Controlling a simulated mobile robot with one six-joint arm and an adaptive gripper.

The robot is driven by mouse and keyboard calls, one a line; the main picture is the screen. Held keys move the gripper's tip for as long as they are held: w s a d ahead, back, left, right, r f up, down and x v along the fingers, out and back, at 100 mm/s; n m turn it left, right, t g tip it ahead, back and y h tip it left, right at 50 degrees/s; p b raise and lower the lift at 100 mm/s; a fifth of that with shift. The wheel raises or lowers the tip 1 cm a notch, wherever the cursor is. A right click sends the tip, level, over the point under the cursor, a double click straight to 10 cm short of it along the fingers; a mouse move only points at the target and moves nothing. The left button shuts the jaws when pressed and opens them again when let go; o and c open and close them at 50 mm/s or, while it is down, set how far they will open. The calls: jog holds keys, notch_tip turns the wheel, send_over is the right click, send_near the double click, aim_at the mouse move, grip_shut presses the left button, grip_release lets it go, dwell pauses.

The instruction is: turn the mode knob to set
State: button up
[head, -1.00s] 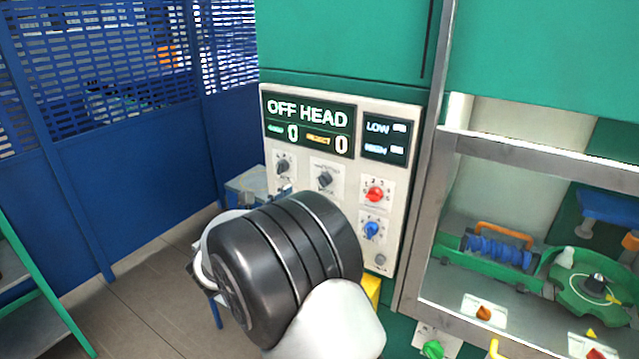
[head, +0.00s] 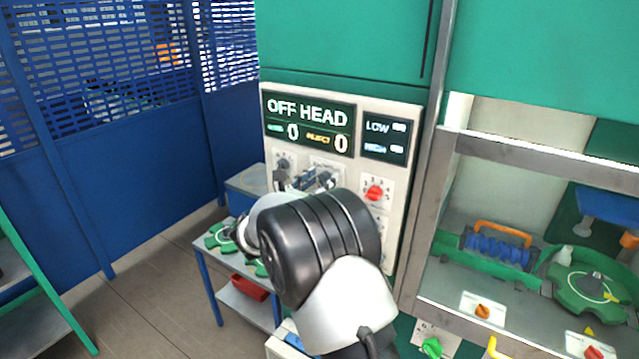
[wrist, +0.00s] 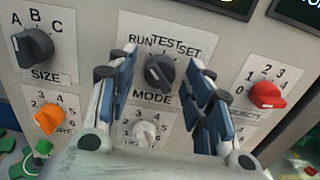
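The dark grey mode knob (wrist: 159,72) sits on the white panel under the labels RUN, TEST and SET and above the word MODE. I cannot tell for certain which label it points at. My gripper (wrist: 163,60) is open, with one blue-padded finger on each side of the knob and visible gaps between. Whether the tips reach the knob's depth is unclear. In the head view my gripper (head: 313,180) is at the panel's middle, and the knob is mostly hidden behind it.
The dark size knob (wrist: 34,47) and an orange knob (wrist: 48,118) are to the left. A red knob (wrist: 267,95) is to the right, and a pale knob (wrist: 145,133) sits below. A display (head: 309,124) reads OFF HEAD. A blue-legged table (head: 205,262) stands left.

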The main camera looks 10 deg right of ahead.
jog(key=c, duration=0.9)
jog(key=shift+c, duration=0.2)
jog(key=shift+f+m+b, duration=0.1)
jog(key=shift+m+b, duration=0.2)
jog(key=shift+b, duration=0.3)
jog(key=m+b, duration=0.2)
jog(key=b, duration=0.3)
jog(key=shift+f+m, duration=0.2)
jog(key=shift+m, duration=0.2)
jog(key=m+b, duration=0.5)
jog(key=b, duration=0.1)
jog(key=m+b, duration=0.4)
jog(key=b, duration=0.3)
jog(key=m+b, duration=0.5)
jog(key=b, duration=0.2)
jog(key=shift+r+m, duration=0.25)
jog(key=shift+m, duration=0.05)
